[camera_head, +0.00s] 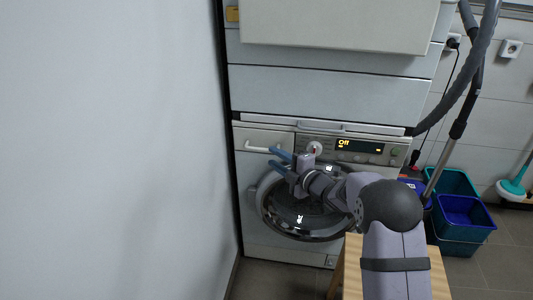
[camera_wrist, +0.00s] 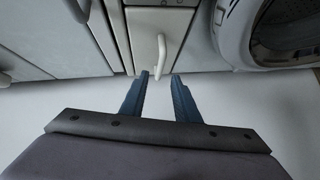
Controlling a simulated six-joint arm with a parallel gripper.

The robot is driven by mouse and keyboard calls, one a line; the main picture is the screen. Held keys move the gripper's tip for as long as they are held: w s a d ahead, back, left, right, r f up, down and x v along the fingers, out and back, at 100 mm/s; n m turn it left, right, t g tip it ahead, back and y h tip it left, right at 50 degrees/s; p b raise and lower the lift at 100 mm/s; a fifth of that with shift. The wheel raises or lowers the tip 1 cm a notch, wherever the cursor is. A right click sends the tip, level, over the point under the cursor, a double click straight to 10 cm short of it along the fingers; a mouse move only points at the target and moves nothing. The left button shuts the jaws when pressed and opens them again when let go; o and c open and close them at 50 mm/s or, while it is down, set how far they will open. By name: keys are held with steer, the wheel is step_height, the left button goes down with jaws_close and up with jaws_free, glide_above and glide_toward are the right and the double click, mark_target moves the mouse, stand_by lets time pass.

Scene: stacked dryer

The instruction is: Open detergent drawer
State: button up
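The detergent drawer (camera_head: 268,136) is at the upper left of the washing machine's front and looks flush with it. Its white handle (camera_head: 256,148) sticks out from the face. In the wrist view the handle (camera_wrist: 161,50) runs up and down, with its lower end between the fingertips in the picture. My gripper (camera_head: 270,156) is open, its blue fingers apart, just right of the handle in the head view. In the wrist view my gripper (camera_wrist: 160,74) has nothing between its fingers farther back. I cannot tell whether a finger touches the handle.
The round door (camera_head: 300,213) is below and right of the drawer, behind my arm. The control panel (camera_head: 360,147) reads "Off". A wall (camera_head: 120,150) stands close on the left. A wooden stool (camera_head: 440,275) and blue-green buckets (camera_head: 462,212) are at the right.

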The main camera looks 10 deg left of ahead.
mark_target(263, 150)
steer(key=shift+x, duration=2.7)
jaws_close()
